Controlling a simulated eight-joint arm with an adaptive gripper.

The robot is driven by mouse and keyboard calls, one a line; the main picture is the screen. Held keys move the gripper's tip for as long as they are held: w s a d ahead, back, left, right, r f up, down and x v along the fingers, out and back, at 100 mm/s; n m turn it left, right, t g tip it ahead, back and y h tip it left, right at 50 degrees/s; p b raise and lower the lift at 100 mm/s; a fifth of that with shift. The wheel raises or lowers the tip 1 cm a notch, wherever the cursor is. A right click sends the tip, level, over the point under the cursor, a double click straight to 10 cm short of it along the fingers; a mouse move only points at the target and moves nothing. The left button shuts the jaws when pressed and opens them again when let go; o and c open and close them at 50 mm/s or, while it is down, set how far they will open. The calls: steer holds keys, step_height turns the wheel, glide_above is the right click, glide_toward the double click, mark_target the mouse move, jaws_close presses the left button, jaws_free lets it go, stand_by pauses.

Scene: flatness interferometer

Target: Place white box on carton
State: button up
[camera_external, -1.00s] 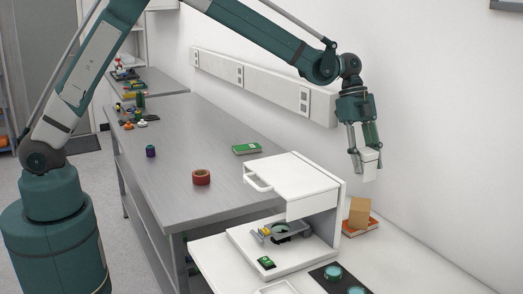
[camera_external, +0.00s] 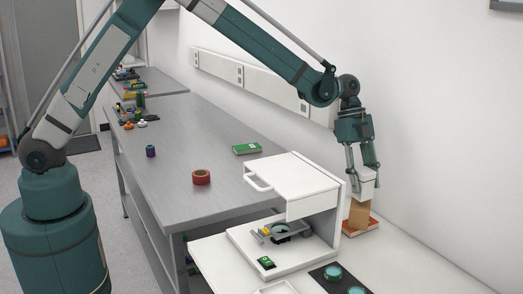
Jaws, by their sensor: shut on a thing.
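My gripper (camera_external: 363,181) is shut on the white box (camera_external: 366,187), with its fingers on either side of it. The white box is upright, directly over the brown carton (camera_external: 358,214). Its lower edge appears to meet the carton's top, though I cannot tell whether they touch. The carton stands on an orange-rimmed tray or book (camera_external: 364,229) on the white table, to the right of the white instrument. The upper part of the carton is partly hidden by the box and gripper.
The white instrument (camera_external: 293,181) with a handle stands close left of the carton. A black plate (camera_external: 327,284) with teal discs lies in front. The wall is close on the right. A grey bench (camera_external: 185,150) holds a red tape roll (camera_external: 201,177) and a green box (camera_external: 247,149).

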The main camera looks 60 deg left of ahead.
steer(key=shift+f, duration=1.1)
steer(key=shift+f, duration=0.15)
steer(key=o, duration=1)
steer(key=shift+c, duration=0.2)
steer(key=shift+r, duration=0.2)
steer(key=v, duration=1.2)
steer(key=shift+a, duration=0.1)
